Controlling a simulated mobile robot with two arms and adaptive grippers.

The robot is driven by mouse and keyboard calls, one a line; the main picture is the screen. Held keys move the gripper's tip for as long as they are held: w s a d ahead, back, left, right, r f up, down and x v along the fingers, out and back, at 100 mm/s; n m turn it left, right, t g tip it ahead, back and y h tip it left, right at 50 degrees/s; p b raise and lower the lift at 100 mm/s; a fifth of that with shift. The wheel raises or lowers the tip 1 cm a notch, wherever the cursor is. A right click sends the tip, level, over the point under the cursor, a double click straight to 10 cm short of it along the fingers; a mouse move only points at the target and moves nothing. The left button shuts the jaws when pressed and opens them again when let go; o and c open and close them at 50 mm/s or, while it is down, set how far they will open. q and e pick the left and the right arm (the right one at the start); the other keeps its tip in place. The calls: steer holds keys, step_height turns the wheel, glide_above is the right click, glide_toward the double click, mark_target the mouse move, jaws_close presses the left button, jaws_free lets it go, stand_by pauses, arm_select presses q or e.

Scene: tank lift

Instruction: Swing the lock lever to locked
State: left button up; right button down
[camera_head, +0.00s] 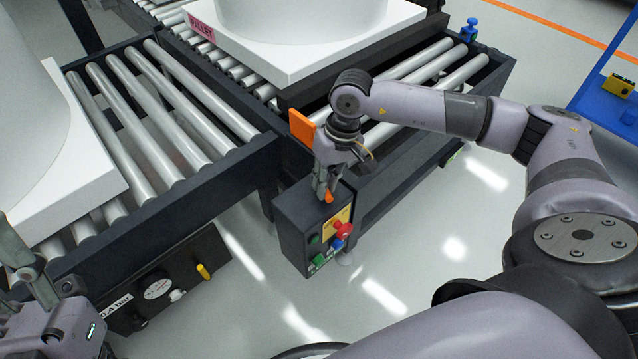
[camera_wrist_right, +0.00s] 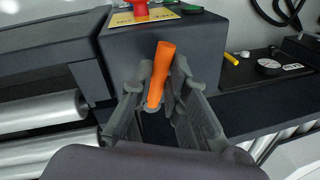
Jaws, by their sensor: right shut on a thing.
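The orange lock lever (camera_wrist_right: 160,75) stands out from the dark control box in the right wrist view. Its tip (camera_head: 329,197) shows at the top of the box in the head view. My right gripper (camera_head: 326,188) is shut on the lever, with one finger on each side of it in the right wrist view (camera_wrist_right: 160,92). The fingers hide part of the lever in the head view. The control box (camera_head: 292,232) has a red button, a blue knob and green controls on its face. My left gripper (camera_head: 32,275) is at the lower left, partly cut off, away from the lever.
Roller conveyors (camera_head: 165,110) fill the left and back. A white pallet (camera_head: 290,62) carries a large white tank. An upright orange plate (camera_head: 302,128) stands just behind my right gripper. A gauge panel (camera_head: 175,280) is at the lower left. The floor right of the box is clear.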

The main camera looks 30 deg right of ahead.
stand_by(0.4)
steer(key=c, duration=1.6)
jaws_free()
steer(key=shift+o, duration=0.2)
steer(key=shift+r, duration=0.15)
step_height(320, 180, up, 12)
steer(key=d, duration=0.2)
steer(key=shift+d+f, duration=0.2)
steer(key=shift+s+f, duration=0.1)
steer(key=shift+s, duration=0.05)
